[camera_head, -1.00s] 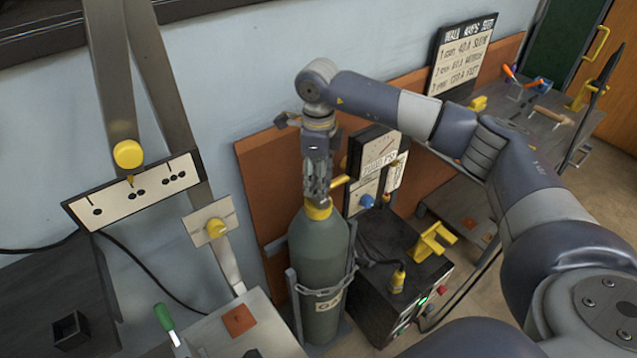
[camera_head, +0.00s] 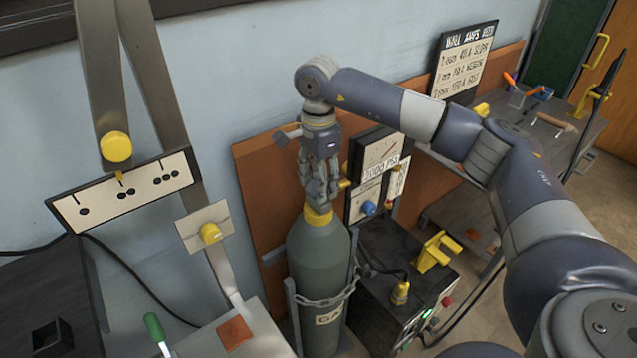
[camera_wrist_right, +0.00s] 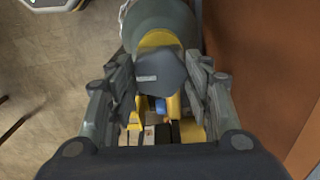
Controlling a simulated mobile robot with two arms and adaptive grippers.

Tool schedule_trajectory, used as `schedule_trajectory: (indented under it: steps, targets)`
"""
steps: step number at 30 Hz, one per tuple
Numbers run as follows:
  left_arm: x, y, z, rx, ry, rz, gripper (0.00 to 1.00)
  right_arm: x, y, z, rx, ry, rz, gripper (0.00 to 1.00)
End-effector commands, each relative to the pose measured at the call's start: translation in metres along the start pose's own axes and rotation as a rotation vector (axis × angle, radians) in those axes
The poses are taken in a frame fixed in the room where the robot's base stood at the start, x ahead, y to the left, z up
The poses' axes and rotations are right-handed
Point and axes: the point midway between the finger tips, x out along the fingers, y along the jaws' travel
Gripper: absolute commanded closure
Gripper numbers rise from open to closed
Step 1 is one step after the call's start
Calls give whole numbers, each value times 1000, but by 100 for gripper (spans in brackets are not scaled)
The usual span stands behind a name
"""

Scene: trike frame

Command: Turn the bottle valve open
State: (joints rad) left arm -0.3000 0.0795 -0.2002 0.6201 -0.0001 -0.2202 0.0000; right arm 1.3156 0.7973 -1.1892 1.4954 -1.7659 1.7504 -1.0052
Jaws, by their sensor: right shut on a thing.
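The gas bottle (camera_head: 318,262) is a grey-green cylinder with a yellow collar (camera_head: 317,217). It stands upright behind a chain against the orange wall panel. My right gripper (camera_head: 318,190) reaches down onto the bottle's top from above and is shut on the valve there. In the head view the fingers hide most of the valve. In the right wrist view the dark grey valve knob (camera_wrist_right: 158,72) sits between the two fingers, with the yellow collar and the bottle (camera_wrist_right: 158,18) beyond it. My left gripper is in neither view.
A dark welding machine (camera_head: 400,285) with a yellow handle stands right of the bottle. Gauges (camera_head: 376,160) hang behind it. A metal frame with a white marked plate (camera_head: 125,190) is at the left. A tool bench (camera_head: 550,120) is at the far right.

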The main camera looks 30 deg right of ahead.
Motion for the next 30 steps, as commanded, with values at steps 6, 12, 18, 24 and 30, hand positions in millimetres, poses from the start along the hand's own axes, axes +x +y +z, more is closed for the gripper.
schedule_trajectory:
  steps: [6, 12, 18, 24, 30]
  targets:
    - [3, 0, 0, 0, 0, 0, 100, 1, 0, 1, -59, -1, 0, 77]
    - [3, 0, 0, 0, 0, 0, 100, 0, 0, 1, -76, -1, 1, 77]
    - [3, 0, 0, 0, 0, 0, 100, 0, 0, 1, -77, -1, 1, 77]
    - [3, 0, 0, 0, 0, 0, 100, 0, 0, 1, -76, -1, 1, 33]
    - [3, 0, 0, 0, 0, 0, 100, 0, 0, 0, -75, -1, 1, 32]
